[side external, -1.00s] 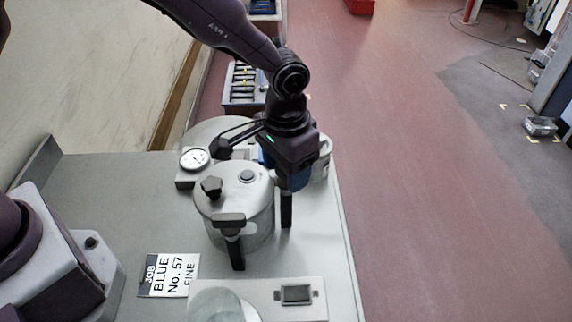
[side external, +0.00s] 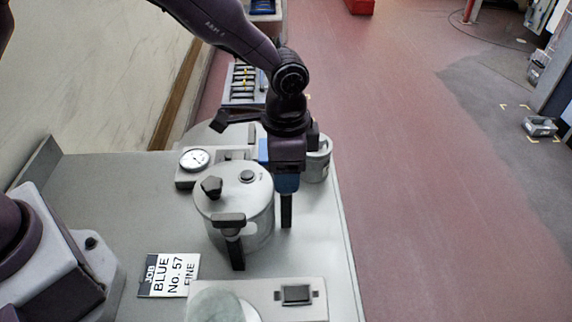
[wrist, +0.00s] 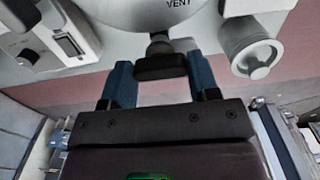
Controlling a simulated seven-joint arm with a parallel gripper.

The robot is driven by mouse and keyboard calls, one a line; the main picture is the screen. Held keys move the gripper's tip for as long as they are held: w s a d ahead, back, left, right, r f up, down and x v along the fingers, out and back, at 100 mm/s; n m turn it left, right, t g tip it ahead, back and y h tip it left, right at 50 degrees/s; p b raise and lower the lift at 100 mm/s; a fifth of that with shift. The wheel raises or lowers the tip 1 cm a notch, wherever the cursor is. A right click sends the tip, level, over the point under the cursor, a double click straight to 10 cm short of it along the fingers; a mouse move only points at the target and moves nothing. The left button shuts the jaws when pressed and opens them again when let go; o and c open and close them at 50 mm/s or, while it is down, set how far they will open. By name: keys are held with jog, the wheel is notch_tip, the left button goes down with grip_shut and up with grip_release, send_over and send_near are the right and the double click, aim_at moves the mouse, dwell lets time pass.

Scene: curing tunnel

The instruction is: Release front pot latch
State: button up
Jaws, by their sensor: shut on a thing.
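The pot (side external: 240,200) is a grey metal vessel on the bench in the side view, with a black star knob and a small round fitting on its lid. Its lid edge (wrist: 150,12), marked VENT, shows at the top of the wrist view. A black latch handle (wrist: 158,70) on a short metal stem stands out from the pot's rim. In the side view my gripper (side external: 284,180) is at the pot's right side and hides that handle. Another black latch handle (side external: 229,219) is on the near side.
A dial gauge (side external: 195,159) stands behind the pot on the left. A grey canister (side external: 317,160) stands close behind my gripper. A box with a black switch (side external: 296,294) is in front. A job card (side external: 168,275) lies at left. The bench's right edge is close.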

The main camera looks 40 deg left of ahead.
aim_at(269, 189)
jog(key=shift+r, duration=0.1)
dwell(0.3)
jog(key=o, duration=0.9)
notch_tip(269, 189, up, 13)
jog(key=shift+f, duration=0.1)
jog(key=shift+w, duration=0.1)
jog(key=s+a+r+n+t, duration=0.2)
jog(key=s+a+n, duration=0.1)
jog(key=s+a, duration=0.3)
jog(key=s+a+r+n+t, duration=0.1)
jog(key=s+a+r+n, duration=0.2)
jog(key=s+a, duration=0.3)
jog(key=s+a+r+n+t, duration=0.2)
jog(key=s+a+r+n, duration=0.1)
jog(key=s+a, duration=0.3)
jog(key=shift+s+a+r+t, duration=0.1)
jog(key=shift+s+r+t, duration=0.05)
jog(key=shift+s, duration=0.35)
jog(key=shift+s+r+t, duration=0.1)
jog(key=shift+s+t, duration=0.05)
jog(key=shift+s, duration=0.35)
